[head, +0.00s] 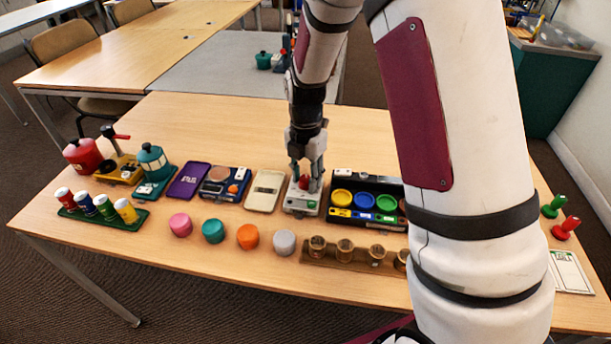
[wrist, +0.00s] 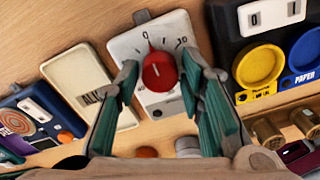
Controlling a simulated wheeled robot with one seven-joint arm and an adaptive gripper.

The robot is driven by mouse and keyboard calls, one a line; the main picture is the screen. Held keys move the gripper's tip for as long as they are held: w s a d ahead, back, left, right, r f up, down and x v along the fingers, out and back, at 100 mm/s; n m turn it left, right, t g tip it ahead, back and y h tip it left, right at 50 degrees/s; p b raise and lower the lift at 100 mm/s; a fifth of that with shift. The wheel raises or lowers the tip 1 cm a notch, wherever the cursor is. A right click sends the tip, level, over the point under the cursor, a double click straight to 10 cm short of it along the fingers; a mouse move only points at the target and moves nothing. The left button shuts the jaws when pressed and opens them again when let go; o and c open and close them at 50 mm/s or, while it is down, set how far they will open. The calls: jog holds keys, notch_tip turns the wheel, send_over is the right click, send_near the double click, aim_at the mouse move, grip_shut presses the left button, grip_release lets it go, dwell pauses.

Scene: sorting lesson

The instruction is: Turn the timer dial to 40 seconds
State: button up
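The timer is a pale box (head: 301,205) on the table; it also shows in the wrist view (wrist: 124,43). Its round red dial (wrist: 160,72) sits on a white face with dark marks and figures around it. A 0 is at the top, but the other figures are partly hidden or too small to read surely. I cannot tell exactly where the dial points. My gripper (head: 306,182) is over the timer, pointing down. In the wrist view its green-padded fingers (wrist: 159,86) are apart, one each side of the dial. A gap shows on the left; contact on the right is unclear.
A black tray (head: 398,186) with yellow, blue and green cups stands close at right. A cream case (head: 264,190) lies close at left. Several coloured knobs, including an orange one (head: 248,236), and a wooden rack (head: 322,260) are in front.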

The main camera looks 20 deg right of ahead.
grip_shut()
